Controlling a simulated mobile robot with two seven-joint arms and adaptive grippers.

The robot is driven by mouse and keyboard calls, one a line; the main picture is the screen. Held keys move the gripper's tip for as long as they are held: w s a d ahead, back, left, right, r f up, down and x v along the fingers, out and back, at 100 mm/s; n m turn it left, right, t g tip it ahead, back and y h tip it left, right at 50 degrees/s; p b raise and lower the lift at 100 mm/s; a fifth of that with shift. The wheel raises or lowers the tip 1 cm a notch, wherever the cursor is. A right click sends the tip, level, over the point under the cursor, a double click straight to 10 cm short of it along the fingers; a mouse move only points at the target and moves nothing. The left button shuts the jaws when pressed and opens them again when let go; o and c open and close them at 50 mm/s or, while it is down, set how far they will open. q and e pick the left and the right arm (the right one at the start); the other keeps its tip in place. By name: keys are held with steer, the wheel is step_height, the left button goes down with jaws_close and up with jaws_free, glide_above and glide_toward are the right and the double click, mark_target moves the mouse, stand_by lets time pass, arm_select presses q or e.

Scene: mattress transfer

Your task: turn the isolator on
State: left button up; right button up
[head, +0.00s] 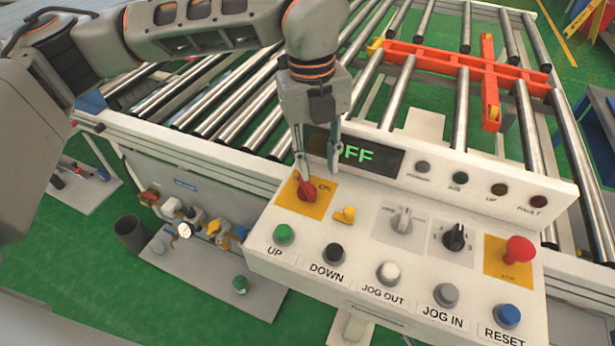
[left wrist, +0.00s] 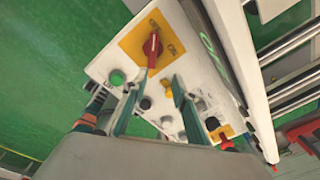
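The isolator is a red rotary knob (head: 306,191) on a yellow plate at the left end of the white control panel. It also shows in the left wrist view (left wrist: 152,46), its handle nearly upright in the picture between small markings. My left gripper (head: 318,167) is above the panel by the knob, pointing down. Its fingers are apart and empty in the left wrist view (left wrist: 157,82), with the knob just beyond the fingertips. In the head view one fingertip overlaps the knob; I cannot tell whether they touch. My right gripper is in neither view.
The display (head: 370,157) behind my fingers shows green letters "FF", the rest hidden. A yellow key-like switch (head: 345,215), a grey selector (head: 402,220), a black selector (head: 455,237) and a red mushroom button (head: 519,250) sit to the right. Several push buttons line the front. Rollers lie behind.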

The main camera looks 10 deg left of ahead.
mark_target(307, 183)
arm_select(q)
steer(key=shift+w+a+r+n+y, duration=0.2)
steer(key=shift+w+a+n+y, duration=0.1)
steer(key=shift+a, duration=0.3)
steer(key=shift+w+a+r+n+y, duration=0.2)
steer(key=shift+w+a, duration=0.05)
steer(key=shift+a, duration=0.35)
steer(key=shift+f+p, duration=0.5)
steer(key=shift+f, duration=3.35)
jaws_close()
